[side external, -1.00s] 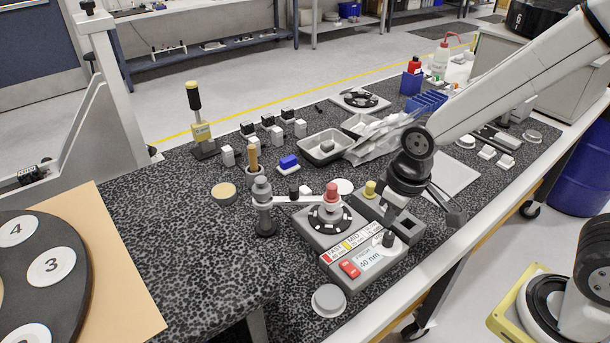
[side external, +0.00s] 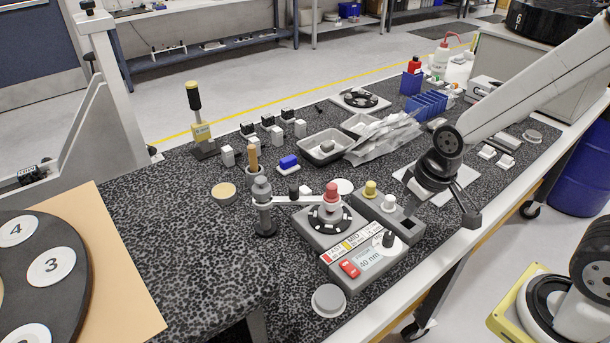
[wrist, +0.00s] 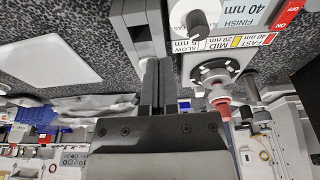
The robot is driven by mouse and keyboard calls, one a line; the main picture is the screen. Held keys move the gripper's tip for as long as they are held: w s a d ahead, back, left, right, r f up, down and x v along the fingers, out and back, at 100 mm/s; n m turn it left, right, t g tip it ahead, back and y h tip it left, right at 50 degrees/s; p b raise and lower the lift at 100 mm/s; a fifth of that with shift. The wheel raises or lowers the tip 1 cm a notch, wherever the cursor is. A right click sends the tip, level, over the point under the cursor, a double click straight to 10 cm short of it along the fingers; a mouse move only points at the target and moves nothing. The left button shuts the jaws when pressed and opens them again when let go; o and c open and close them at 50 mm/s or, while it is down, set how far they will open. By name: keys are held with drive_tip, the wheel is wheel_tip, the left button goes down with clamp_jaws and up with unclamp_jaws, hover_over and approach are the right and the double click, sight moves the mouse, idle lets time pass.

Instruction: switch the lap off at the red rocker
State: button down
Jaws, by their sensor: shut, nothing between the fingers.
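The lap is a grey box with a dark round plate (side external: 322,222) and a red-topped post (side external: 331,192) over it. The red rocker (side external: 350,268) is on its sloped front panel, left of the "FINISH 40 nm" label. My gripper (side external: 409,211) is to the right of the panel, apart from the rocker. Its fingers (wrist: 157,70) are together and empty in the wrist view.
A black-pointer dial (side external: 389,238) is on the panel's right. A grey block with yellow (side external: 370,188) and white (side external: 389,202) knobs stands between the lap and my gripper. A round grey lid (side external: 328,300) lies in front. A metal tray (side external: 322,148) is behind.

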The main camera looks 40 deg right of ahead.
drive_tip(key=w+a+r+g, duration=0.1)
drive_tip(key=w+a+r, duration=0.1)
drive_tip(key=a+r, duration=0.45)
wheel_tip(320, 180, up, 3)
drive_tip(key=g, duration=0.1)
hover_over(351, 270)
drive_tip(key=w, duration=0.2)
drive_tip(key=shift+s, duration=0.25)
drive_tip(key=shift+f, duration=0.15)
wheel_tip(351, 270, down, 14)
drive_tip(key=shift+r, duration=0.1)
drive_tip(key=shift+w+f+g, duration=0.1)
drive_tip(key=shift+f+g, duration=0.1)
drive_tip(key=shift+g, duration=0.2)
idle(0.3)
drive_tip(key=shift+s, duration=0.25)
drive_tip(key=shift+s+r, duration=0.25)
drive_tip(key=shift+s, duration=0.3)
